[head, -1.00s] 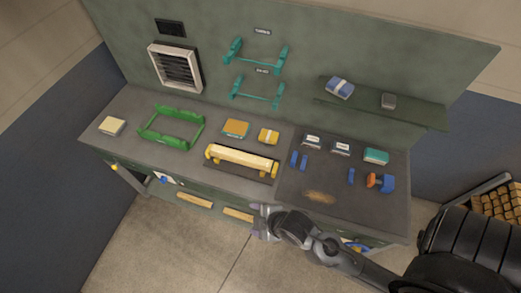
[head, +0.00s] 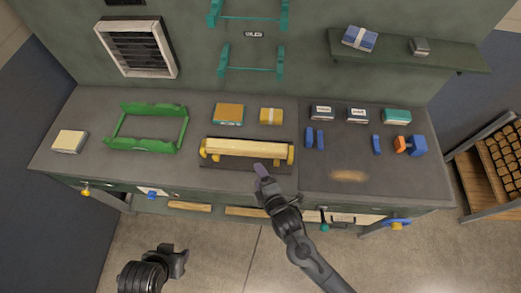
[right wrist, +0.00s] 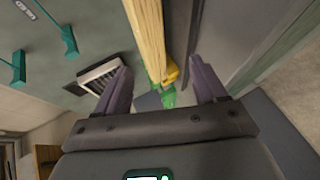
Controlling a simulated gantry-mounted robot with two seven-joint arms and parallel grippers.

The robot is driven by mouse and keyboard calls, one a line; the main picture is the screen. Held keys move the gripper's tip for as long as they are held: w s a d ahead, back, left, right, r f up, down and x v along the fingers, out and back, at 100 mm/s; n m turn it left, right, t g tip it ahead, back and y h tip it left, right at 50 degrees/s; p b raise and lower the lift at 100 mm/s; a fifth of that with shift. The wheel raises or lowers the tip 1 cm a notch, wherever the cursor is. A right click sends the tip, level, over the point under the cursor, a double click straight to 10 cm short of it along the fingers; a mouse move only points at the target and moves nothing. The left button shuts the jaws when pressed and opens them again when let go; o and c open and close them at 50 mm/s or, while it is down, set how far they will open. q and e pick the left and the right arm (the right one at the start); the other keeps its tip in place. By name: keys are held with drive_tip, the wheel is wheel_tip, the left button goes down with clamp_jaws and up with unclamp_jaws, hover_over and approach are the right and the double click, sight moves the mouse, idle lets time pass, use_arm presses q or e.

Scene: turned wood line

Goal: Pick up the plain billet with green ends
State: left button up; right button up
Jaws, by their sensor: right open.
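A pale wood billet (head: 246,147) lies level across a yellow cradle (head: 289,154) on the bench; I cannot make out green on its ends. My right gripper (head: 262,175) is just in front of the billet, right of its middle. In the right wrist view the open fingers (right wrist: 160,68) are spread, with the billet (right wrist: 150,35) running away between their lines, apart from both. The yellow cradle (right wrist: 171,72) shows at its far end. My left gripper (head: 178,260) hangs low in front of the bench, away from the billet; its jaws are unclear.
A green empty cradle (head: 148,146) stands left of the yellow one. Orange-topped (head: 229,114) and yellow (head: 270,116) packs lie behind it. Blue blocks (head: 314,138) and an orange-and-blue tool (head: 411,146) are on the right mat. Teal racks (head: 252,69) are on the wall. A crate of billets (head: 463,179) is at right.

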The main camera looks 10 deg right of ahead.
sight(249, 153)
drive_tip(key=shift+w+t+b, duration=0.3)
drive_tip(key=shift+w+b, duration=0.35)
drive_tip(key=shift+w, duration=0.6)
drive_tip(key=x, duration=0.5)
drive_tip(key=shift+w+a+r+b, duration=0.2)
drive_tip(key=shift+w+r+b, duration=0.05)
drive_tip(key=shift+b, duration=0.15)
drive_tip(key=shift+x, duration=2.6)
use_arm(q)
drive_tip(key=f, duration=0.3)
drive_tip(key=shift+s+d+f, duration=0.1)
drive_tip(key=shift+d+f, duration=0.1)
drive_tip(key=shift+d, duration=0.05)
use_arm(e)
drive_tip(key=shift+f, duration=0.1)
drive_tip(key=shift+c, duration=0.9)
drive_tip(key=c, duration=1)
